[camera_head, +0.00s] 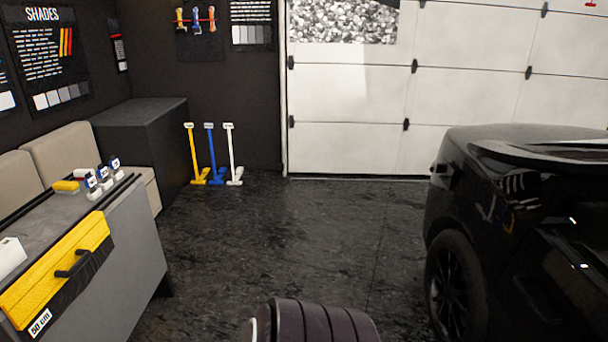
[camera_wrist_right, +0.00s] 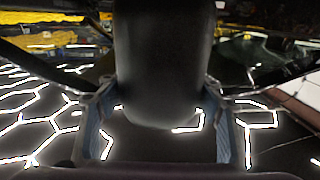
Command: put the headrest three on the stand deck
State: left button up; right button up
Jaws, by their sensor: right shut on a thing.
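In the right wrist view, a large dark, smooth, rounded piece, which looks like the headrest (camera_wrist_right: 160,65), fills the middle from the top edge down. My right gripper (camera_wrist_right: 160,128) has its two blue-grey fingers on either side of the piece's lower end and is shut on it. No number shows on the piece, so I cannot tell from its surface which headrest it is. My left gripper is in neither view. I cannot make out a stand deck in either view.
A black car (camera_head: 520,220) stands at the right. Several coloured stands (camera_head: 212,165) are by the back wall, near a dark cabinet (camera_head: 150,140). The middle floor is clear.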

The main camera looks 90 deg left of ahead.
aim_at(44, 223)
jog(key=j+u, duration=0.1)
jog(key=u, duration=4.8)
jog(key=i+l, duration=0.25)
jog(key=i+l+u, duration=0.15)
jog(key=l, duration=0.3)
jog(key=i+l, duration=0.35)
jog(key=i+l+u, duration=0.15)
jog(key=l, duration=0.3)
jog(key=i+l, duration=0.3)
jog(key=l, duration=0.15)
jog(key=i+l, duration=0.25)
jog(key=l, duration=0.25)
jog(key=i+l, duration=0.3)
jog(key=l, duration=0.15)
